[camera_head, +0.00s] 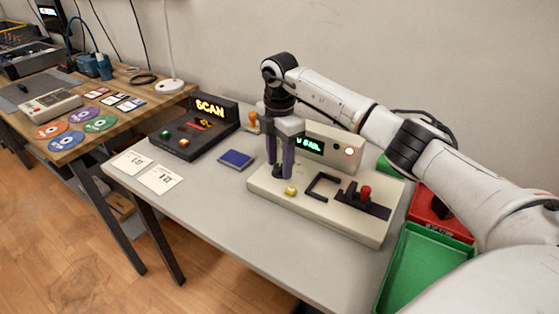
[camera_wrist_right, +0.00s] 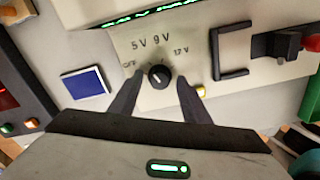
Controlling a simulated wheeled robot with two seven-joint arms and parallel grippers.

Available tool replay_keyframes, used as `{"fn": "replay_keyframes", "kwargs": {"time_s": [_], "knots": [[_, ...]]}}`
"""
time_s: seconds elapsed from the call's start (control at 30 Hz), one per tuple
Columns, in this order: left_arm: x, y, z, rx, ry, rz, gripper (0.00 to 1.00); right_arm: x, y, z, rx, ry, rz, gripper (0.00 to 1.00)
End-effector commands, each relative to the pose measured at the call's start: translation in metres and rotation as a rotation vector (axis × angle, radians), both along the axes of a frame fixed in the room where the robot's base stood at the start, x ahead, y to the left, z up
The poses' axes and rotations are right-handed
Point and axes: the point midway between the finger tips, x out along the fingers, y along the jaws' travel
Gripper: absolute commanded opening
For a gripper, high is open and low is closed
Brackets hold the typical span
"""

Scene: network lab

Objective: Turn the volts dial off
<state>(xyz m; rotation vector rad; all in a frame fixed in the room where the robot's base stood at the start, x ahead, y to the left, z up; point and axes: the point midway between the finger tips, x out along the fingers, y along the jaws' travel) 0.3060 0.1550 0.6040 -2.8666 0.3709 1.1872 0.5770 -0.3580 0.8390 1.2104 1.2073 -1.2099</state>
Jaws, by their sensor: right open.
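My right gripper (camera_head: 280,169) is open and points down at the cream power unit (camera_head: 330,213). In the right wrist view its fingers stand on either side of the dial, with a gap to the knob visible on both sides. In the head view the fingers partly hide the dial. My left gripper is out of view.
The unit also carries a green lit display (camera_head: 310,145), a yellow button (camera_head: 290,190), a black bracket (camera_head: 320,186) and a red-knobbed lever (camera_head: 365,193). A SCAN device (camera_head: 190,135) and blue card (camera_head: 235,159) lie left. A green tray (camera_head: 400,268) stands right.

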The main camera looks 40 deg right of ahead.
Motion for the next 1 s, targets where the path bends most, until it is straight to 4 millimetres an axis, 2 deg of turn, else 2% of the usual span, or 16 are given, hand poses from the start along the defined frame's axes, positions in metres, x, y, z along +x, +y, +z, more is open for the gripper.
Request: {"fn": "replay_keyframes", "kwargs": {"time_s": [0.07,0.1,0.33,0.67,1.0], "knots": [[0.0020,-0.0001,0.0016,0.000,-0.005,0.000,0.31,0.0000,0.0002,0.0000,0.000,0.000,0.000,0.43],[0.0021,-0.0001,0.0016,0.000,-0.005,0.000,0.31,-0.0001,0.0002,0.0000,0.000,0.001,0.000,0.40],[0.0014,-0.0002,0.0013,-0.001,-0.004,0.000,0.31,-0.0002,0.0002,0.0002,0.000,0.001,0.000,0.02],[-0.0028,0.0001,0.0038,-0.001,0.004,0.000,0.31,-0.0003,0.0001,0.0019,0.001,0.002,0.050,0.02],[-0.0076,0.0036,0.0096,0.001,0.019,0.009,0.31,-0.0002,0.0003,0.0029,0.002,0.002,0.284,0.02]]}}
